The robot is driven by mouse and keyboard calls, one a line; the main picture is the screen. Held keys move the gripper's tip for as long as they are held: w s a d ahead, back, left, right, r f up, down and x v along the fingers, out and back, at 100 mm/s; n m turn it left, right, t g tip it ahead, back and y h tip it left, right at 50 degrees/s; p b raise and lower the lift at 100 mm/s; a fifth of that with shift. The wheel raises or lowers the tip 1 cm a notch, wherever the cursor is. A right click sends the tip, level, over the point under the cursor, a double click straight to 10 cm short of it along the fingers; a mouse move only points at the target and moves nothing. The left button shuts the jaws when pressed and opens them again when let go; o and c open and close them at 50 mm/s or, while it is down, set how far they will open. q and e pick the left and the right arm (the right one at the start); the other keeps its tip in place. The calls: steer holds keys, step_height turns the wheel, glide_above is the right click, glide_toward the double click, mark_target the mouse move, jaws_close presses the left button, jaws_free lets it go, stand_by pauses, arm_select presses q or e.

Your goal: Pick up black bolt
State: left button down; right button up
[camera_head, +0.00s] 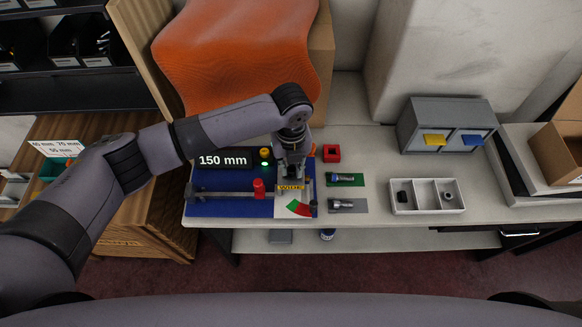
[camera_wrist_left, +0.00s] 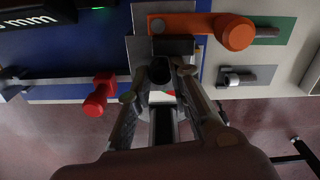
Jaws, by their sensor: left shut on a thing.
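My left gripper (camera_head: 292,178) is over the blue vacuum fixture, above its grey plate. In the wrist view the left gripper (camera_wrist_left: 160,82) is shut on a dark, round-ended piece, which I take to be the black bolt (camera_wrist_left: 160,70). Its lower part is hidden between the fingers, and I cannot tell whether it touches the plate. In the head view the gripper hides it. My right gripper is in neither view.
A silver bolt (camera_head: 343,204) lies on a grey mat and another bolt (camera_head: 343,178) on a green mat, right of the gripper. A white tray (camera_head: 425,210) holds small parts. An orange lever (camera_wrist_left: 205,30), red knob (camera_head: 258,188) and 150 mm display (camera_head: 222,160) stand close by.

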mark_target(291, 169)
arm_select(q)
step_height(291, 169, up, 19)
steer(key=b, duration=0.2)
steer(key=shift+r, duration=0.2)
